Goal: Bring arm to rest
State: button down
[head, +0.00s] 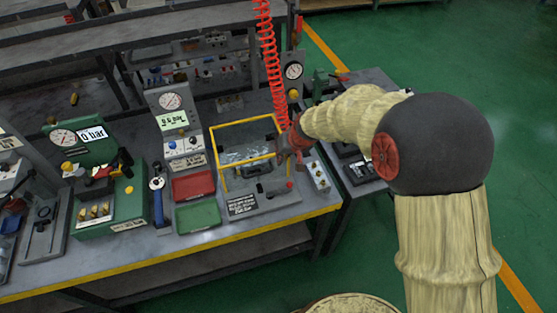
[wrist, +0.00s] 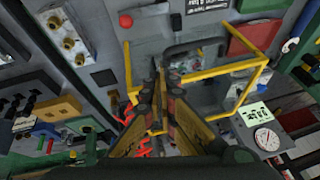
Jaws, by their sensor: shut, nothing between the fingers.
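My gripper (head: 283,158) is above the right part of the workbench, at the right side of a yellow-framed box with clear panels (head: 222,148). In the wrist view my gripper (wrist: 162,88) has its fingers together and holds nothing. The yellow frame (wrist: 225,70) shows just right of the fingers there. My arm, in a pale sleeve, reaches in from the right in the head view. The exact gap between the fingers and the frame cannot be told.
A red coiled hose (head: 270,60) hangs beside my gripper. A red tray (head: 193,186), a green tray (head: 198,216), a gauge stand (head: 172,115) and a green valve block fixture (head: 105,208) stand to the left. The green floor (head: 460,40) at the right is clear.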

jog(key=s+d+r, duration=0.2)
jog(key=s+r, duration=0.3)
jog(key=shift+d, duration=0.25)
jog(key=s+d+g, duration=0.2)
jog(key=s, duration=0.7)
jog(key=s+d+r+m+t+h+b, duration=0.1)
jog(key=s+d+r+b, duration=0.2)
jog(key=s+d+r, duration=0.2)
jog(key=s+d+r+t+h+b, duration=0.2)
jog(key=s+d+r, duration=0.4)
jog(key=s, duration=0.6)
jog(key=shift+r+m+t+b, duration=0.3)
jog(key=shift+r+m+b, duration=0.15)
jog(key=shift+r, duration=0.25)
